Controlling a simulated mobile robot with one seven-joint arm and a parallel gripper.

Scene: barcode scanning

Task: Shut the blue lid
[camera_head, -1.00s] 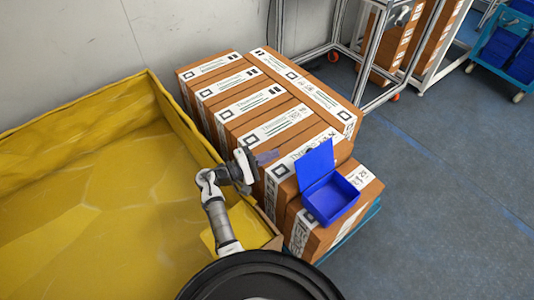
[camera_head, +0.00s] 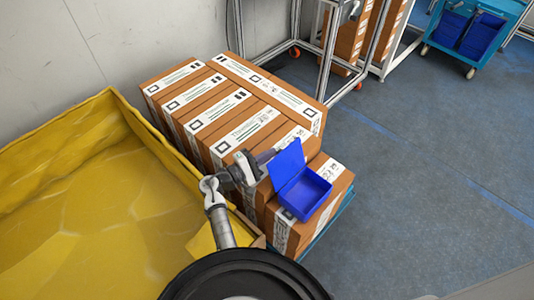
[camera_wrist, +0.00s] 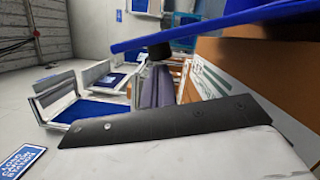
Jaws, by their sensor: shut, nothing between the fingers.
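A blue box (camera_head: 308,193) sits on top of the brown cartons in the head view. Its blue lid (camera_head: 287,164) stands open, tilted up from the box's left side. My gripper (camera_head: 267,156) is shut and empty, just left of the lid, on its outer face. In the wrist view my gripper (camera_wrist: 157,85) points away from the camera. The blue lid (camera_wrist: 215,28) shows there as a long edge across the top, very close to the fingertips. I cannot tell whether they touch. The box's inside looks empty in the head view.
Stacked brown cartons (camera_head: 225,108) lie left of and behind the box. A large yellow bin (camera_head: 95,210) is at the left. A metal frame (camera_head: 325,45) stands at the back, and a blue cart (camera_head: 478,35) stands far right. The floor (camera_head: 430,170) at right is clear.

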